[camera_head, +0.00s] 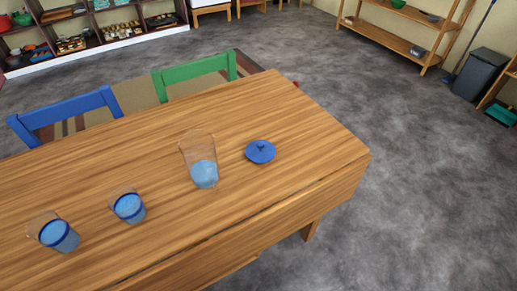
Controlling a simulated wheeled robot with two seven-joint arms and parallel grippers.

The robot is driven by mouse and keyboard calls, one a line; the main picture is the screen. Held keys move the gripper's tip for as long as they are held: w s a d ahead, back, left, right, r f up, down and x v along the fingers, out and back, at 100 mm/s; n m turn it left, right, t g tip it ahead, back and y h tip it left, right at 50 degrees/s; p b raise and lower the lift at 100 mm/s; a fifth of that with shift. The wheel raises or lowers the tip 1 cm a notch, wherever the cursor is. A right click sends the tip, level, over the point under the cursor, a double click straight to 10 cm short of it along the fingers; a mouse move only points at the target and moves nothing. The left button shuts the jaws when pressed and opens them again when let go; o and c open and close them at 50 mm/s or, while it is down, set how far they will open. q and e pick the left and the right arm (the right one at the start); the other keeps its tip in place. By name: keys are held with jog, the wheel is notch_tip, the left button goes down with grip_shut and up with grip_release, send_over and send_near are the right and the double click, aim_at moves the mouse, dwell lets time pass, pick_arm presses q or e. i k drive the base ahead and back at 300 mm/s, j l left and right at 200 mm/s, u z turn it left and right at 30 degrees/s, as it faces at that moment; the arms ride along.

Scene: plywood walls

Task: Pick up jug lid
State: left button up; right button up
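The jug lid (261,152) is a round blue disc with a small knob on top. It lies flat on the wooden table (300,125), toward the table's right end. A clear jug (200,160) with light blue contents stands just left of the lid, open at the top and apart from it. Neither of my grippers shows in the head view.
Two clear cups with blue contents, one nearer the middle (129,208) and one at the left (59,236), stand on the table. A blue chair (68,110) and a green chair (194,72) stand behind it. Table around the lid and floor at right are clear.

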aim_at(257, 151)
jog(key=i+l+u, duration=0.15)
jog(key=l+u, duration=0.15)
jog(key=u, duration=0.15)
jog(key=i+l+u, duration=0.15)
jog(key=l+u, duration=0.25)
jog(key=j, duration=0.1)
